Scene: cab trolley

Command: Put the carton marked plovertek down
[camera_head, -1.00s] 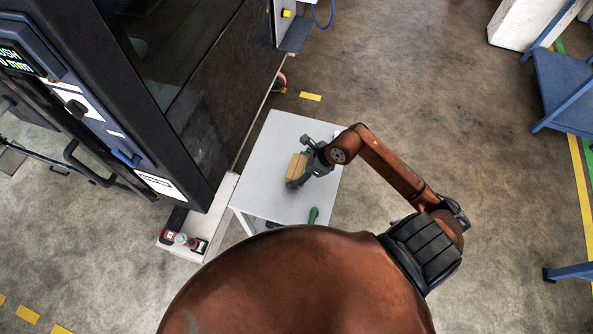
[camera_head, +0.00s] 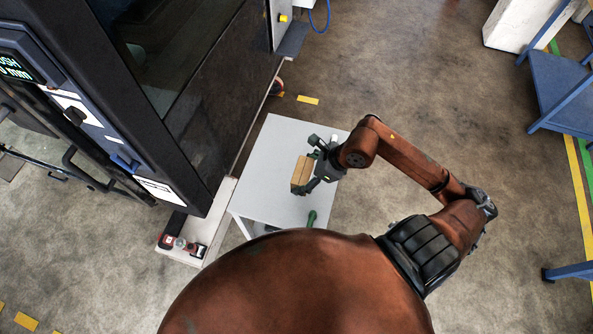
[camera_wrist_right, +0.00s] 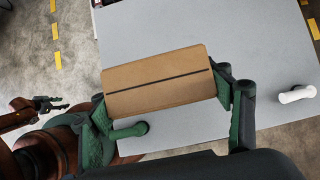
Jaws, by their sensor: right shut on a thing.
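A brown carton (camera_head: 302,172) with a dark stripe is in my right gripper (camera_head: 309,166), over the light grey table. In the right wrist view, the carton (camera_wrist_right: 158,80) sits between the two green fingers of my right gripper (camera_wrist_right: 161,97), which is shut on it. No marking can be read on it. I cannot tell whether its underside touches the table. A dark gripper at the left edge of the wrist view, my left gripper (camera_wrist_right: 48,104), is small; its jaws are unclear. It does not show in the head view.
The grey table (camera_head: 262,180) has bare room left of and beyond the carton. A green object (camera_head: 311,218) stands near its front edge, and a small white object (camera_wrist_right: 296,94) lies to the right. A large dark machine (camera_head: 190,90) stands close on the left.

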